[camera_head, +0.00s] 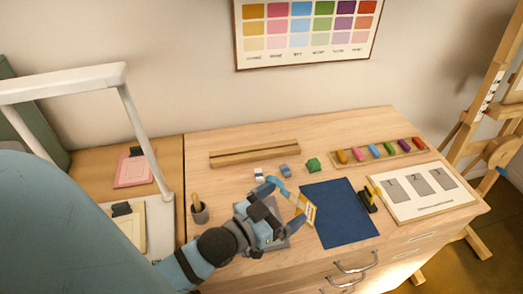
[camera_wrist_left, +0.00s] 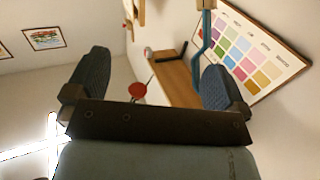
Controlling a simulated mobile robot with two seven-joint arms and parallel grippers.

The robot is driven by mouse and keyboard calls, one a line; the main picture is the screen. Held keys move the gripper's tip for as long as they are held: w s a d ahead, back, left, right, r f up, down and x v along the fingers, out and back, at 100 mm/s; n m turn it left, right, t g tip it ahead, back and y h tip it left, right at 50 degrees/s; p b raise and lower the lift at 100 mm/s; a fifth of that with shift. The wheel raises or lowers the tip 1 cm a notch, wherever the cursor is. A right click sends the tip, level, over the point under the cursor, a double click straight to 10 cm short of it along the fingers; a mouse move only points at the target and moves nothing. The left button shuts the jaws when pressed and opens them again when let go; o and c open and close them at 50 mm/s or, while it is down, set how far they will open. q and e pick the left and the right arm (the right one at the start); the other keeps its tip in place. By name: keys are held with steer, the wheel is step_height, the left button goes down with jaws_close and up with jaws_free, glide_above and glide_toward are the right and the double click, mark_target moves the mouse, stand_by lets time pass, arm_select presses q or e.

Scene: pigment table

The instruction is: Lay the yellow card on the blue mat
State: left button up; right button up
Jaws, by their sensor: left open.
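The blue mat (camera_head: 343,222) lies flat and bare on the wooden table. A small yellow and white card (camera_head: 308,209) shows at the mat's left edge, just right of my left gripper (camera_head: 285,206); I cannot tell whether they touch. Another card, pale yellow with a black clip (camera_head: 121,209), lies on the lower surface at the left, partly hidden by my arm. My left gripper is open above the table, left of the mat. In the left wrist view its dark fingers (camera_wrist_left: 150,85) stand wide apart with nothing between them. My right gripper is not in view.
Small blocks and a row of coloured sticks (camera_head: 374,151) lie behind the mat. A black stand (camera_head: 367,200) is at the mat's right edge, beside a white board (camera_head: 424,204). A grey pad (camera_head: 280,243) lies under the gripper.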

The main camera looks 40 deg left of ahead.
arm_select(q)
steer(key=v, duration=0.6)
steer(key=shift+b, duration=0.4)
steer(key=shift+s, duration=0.1)
jaws_close()
